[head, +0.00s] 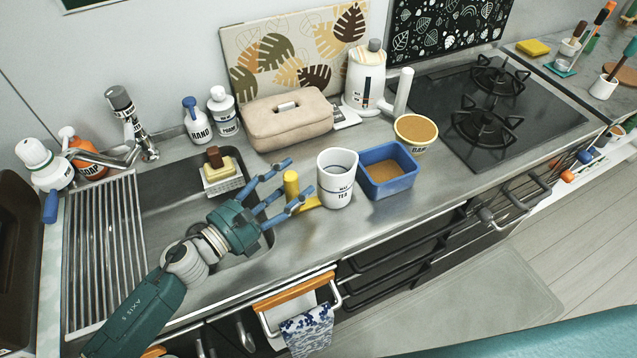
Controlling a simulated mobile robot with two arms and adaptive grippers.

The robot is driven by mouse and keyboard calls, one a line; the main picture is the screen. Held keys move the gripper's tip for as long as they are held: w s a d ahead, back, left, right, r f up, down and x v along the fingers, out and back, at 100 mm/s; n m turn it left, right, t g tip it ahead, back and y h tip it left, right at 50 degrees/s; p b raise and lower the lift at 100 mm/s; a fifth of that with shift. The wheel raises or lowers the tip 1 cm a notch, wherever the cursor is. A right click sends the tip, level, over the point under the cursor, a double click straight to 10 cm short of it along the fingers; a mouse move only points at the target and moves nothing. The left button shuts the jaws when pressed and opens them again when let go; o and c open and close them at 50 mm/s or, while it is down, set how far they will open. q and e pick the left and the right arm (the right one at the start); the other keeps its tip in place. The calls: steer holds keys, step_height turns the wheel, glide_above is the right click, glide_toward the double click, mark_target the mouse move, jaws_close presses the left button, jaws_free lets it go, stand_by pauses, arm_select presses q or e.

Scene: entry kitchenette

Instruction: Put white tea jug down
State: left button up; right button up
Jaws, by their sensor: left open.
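The white tea jug (337,180), with dark lettering and a blue line, stands upright on the metal counter (270,262) near the middle of the head view. A yellow upright piece (291,184) shows at its left side and looks like its handle; I cannot tell how it joins the jug. My left gripper (299,177) has blue fingers, which are open and spread just left of the jug, around the yellow piece. Whether a finger touches it cannot be told. My right gripper is not in view.
A blue bin (388,184) stands close right of the jug, with a yellow-rimmed bowl (415,138) behind it. A beige box (288,124) stands behind. The sink (165,212) is left; the stove (490,105) is right. Bare counter lies in front of the jug.

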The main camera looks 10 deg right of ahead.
arm_select(q)
steer(key=c, duration=1.2)
jaws_close()
steer(key=shift+r, duration=0.15)
